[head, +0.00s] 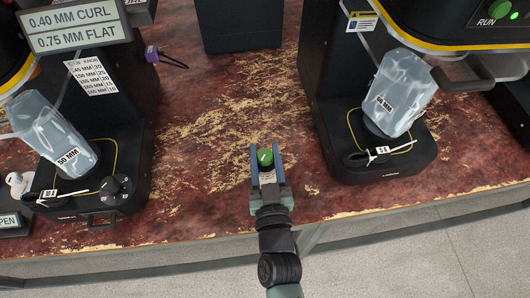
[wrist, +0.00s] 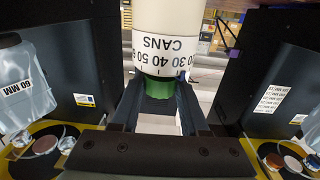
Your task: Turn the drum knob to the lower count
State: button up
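A green knob (head: 265,157) stands between the fingertips of my gripper (head: 266,165) over the table's front part. In the wrist view the knob (wrist: 158,88) is the green end of a white drum (wrist: 165,25) printed with "CANS" and a number scale, upside down. The numbers 30, 40 and 50 can be read; the drum's upper part is cut off. My gripper's fingers (wrist: 159,97) stand close on both sides of the green part. Whether they press on it cannot be told. No index mark for the scale is clear.
Black seamer machines stand left (head: 125,95) and right (head: 325,80), each with a clear container. The left machine has a black dial (head: 117,187) and a printed list (head: 90,85). The worn red tabletop (head: 205,150) is mostly clear between them. A black box (head: 240,25) stands behind.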

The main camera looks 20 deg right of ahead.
grip_shut()
jog(key=y+b, duration=0.1)
jog(key=b, duration=0.3)
jog(key=shift+f+n, duration=0.35)
jog(key=shift+n, duration=0.05)
jog(key=n+y+b, duration=0.1)
jog(key=b, duration=0.4)
jog(key=shift+t+y, duration=0.3)
jog(key=shift+y, duration=0.1)
jog(key=shift+r+b, duration=0.3)
jog(key=shift+b, duration=0.15)
jog(key=o, duration=0.6)
grip_release()
jog(key=shift+o, duration=0.2)
jog(key=s+a, duration=0.1)
jog(key=s, duration=1.2)
jog(key=shift+a, duration=0.4)
